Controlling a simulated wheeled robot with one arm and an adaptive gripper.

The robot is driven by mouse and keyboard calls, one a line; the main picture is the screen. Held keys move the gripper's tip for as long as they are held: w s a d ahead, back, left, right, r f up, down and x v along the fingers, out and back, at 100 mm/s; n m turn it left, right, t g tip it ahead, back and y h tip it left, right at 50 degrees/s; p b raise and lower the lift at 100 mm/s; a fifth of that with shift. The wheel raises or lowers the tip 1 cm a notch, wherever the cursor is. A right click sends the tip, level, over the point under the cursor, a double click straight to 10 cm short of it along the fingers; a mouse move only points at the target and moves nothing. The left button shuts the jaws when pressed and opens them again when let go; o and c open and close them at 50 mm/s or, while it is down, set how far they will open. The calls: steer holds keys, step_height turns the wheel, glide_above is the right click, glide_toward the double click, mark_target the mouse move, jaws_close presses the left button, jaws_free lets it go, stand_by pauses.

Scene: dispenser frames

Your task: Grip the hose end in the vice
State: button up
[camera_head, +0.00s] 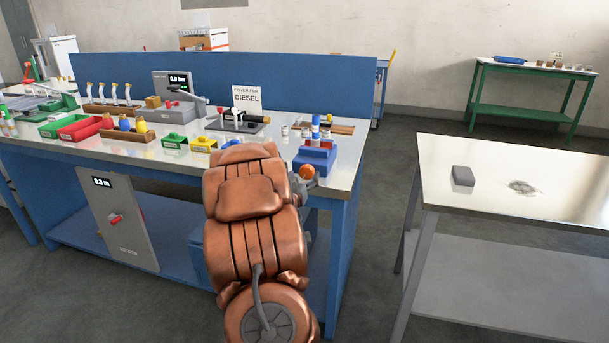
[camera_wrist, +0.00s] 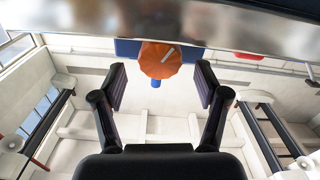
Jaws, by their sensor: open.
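The blue vice (camera_head: 314,160) sits at the right front corner of the workbench. An upright blue-and-white banded piece, seemingly the hose end (camera_head: 316,128), stands at its top; I cannot tell whether the jaws touch it. The vice's orange knob (camera_head: 306,172) faces the front. In the wrist view the orange knob (camera_wrist: 161,60) bears a pale stripe and shows centred between the fingertips, with blue vice parts behind it. My gripper (camera_wrist: 161,84) is open and empty, one finger to each side of the knob, with gaps. In the head view my arm mostly hides it.
The workbench top (camera_head: 350,150) holds coloured bins, a bottle rack (camera_head: 130,135), a display unit (camera_head: 173,88) and a "cover for diesel" sign (camera_head: 246,98). A separate table (camera_head: 480,190) stands right with a grey block (camera_head: 463,176). Floor between them is clear.

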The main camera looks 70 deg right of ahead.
steer(key=shift+w+d+f, duration=0.1)
steer(key=shift+d, duration=0.75)
steer(key=shift+c, duration=0.3)
steer(key=c, duration=1.1)
steer(key=shift+m+b, duration=0.3)
steer(key=m+b, duration=0.3)
steer(key=shift+f+m+b, duration=0.1)
steer(key=shift+m+b, duration=0.2)
steer(key=shift+b, duration=0.05)
steer(key=shift+m+b, duration=0.7)
steer(key=shift+m, duration=0.1)
steer(key=shift+r, duration=0.25)
